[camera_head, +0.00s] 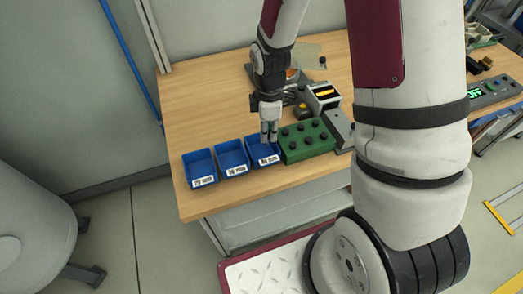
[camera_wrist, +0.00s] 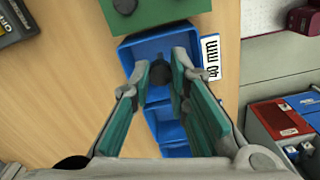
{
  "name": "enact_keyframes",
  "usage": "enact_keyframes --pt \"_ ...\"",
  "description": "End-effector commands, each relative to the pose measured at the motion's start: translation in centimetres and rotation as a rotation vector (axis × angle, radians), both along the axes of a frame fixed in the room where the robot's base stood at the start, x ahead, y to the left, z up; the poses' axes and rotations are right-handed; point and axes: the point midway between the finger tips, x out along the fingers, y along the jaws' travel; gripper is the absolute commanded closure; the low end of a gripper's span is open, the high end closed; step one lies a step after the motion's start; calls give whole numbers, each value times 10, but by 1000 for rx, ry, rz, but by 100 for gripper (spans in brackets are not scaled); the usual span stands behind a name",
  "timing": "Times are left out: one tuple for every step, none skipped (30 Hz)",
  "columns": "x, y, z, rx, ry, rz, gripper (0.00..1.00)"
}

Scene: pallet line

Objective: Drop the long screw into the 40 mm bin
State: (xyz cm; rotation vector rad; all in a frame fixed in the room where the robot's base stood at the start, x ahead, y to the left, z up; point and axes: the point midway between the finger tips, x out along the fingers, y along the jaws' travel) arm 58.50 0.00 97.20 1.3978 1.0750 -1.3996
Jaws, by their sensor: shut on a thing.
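My gripper (camera_head: 269,136) is over the blue 40 mm bin (camera_head: 256,153), the right one of three bins in a row. In the wrist view, its teal-padded fingers (camera_wrist: 161,72) are shut on a dark screw (camera_wrist: 158,75). The screw's wide dark head shows between the fingertips; its length is hidden. The wrist view also shows the 40 mm bin (camera_wrist: 136,48) around the fingertips, with its label (camera_wrist: 211,58) at the right. I cannot tell how far the tips are above its floor.
Two more blue bins, a middle bin (camera_head: 232,155) and a left bin (camera_head: 200,167), stand to the left. A green block with black knobs (camera_head: 307,142) stands close at the right. A small device with a display (camera_head: 323,96) is behind it.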

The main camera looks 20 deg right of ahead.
Motion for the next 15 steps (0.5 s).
enact_keyframes --pt "1 0 -4 0 0 0 99" --pt "1 0 -5 0 -1 0 99" --pt "1 0 -6 0 -1 0 99" --pt "1 0 -6 0 -1 0 99" --pt "0 0 -7 0 -1 0 99" --pt "0 0 -7 0 -1 0 99" --pt "0 0 -7 0 -1 0 99" --pt "0 0 -7 0 -1 0 99" --pt "0 0 -7 0 -1 0 99" --pt "0 0 -7 0 -1 0 99" --pt "0 0 -6 0 -1 0 99" --pt "0 0 -6 0 -1 0 99" --pt "0 0 -6 0 -1 0 79" --pt "0 0 -6 0 -1 0 72" --pt "0 0 -6 0 -1 0 63"
